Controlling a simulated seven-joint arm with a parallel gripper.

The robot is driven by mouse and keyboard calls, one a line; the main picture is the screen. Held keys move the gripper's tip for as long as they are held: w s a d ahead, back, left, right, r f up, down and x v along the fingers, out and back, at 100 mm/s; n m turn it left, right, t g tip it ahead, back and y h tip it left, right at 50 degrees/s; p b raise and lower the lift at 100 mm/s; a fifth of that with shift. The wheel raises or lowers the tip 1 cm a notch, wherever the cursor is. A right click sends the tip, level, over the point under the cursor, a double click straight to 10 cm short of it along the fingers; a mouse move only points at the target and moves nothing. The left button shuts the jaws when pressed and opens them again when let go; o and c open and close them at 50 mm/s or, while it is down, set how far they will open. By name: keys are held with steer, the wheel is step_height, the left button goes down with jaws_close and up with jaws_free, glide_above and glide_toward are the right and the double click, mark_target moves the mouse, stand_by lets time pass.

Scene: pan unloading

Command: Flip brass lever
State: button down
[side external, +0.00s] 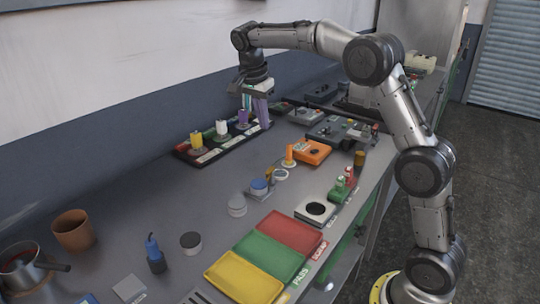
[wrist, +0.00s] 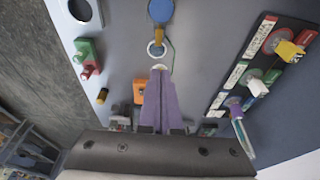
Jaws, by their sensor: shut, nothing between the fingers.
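A small brass-coloured piece (side external: 269,173), which looks like the brass lever, stands beside a round blue cap (side external: 259,186) at mid-table. In the wrist view the brass piece (wrist: 171,47) shows as a thin strip below the blue cap (wrist: 160,9); its exact tilt is too small to tell. My gripper (side external: 263,123) is high at the back of the table, near the far end of the black rack, apart from the brass piece. Its purple fingers (wrist: 158,75) point down, shut and empty.
The black rack (side external: 184,154) with yellow, white and purple posts lies below and left of my gripper. An orange box (side external: 314,151), green-and-red blocks (side external: 345,181) and red, green and yellow trays (side external: 270,256) stand nearby.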

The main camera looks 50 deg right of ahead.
mark_target(271, 167)
steer(key=shift+f, duration=0.1)
steer(key=x, duration=1.4)
steer(key=shift+d+f+y, duration=0.2)
steer(key=shift+d+y, duration=0.05)
steer(key=shift+y, duration=0.25)
steer(key=shift+a, duration=0.25)
steer(key=shift+a+r, duration=0.1)
steer(key=shift+a, duration=0.55)
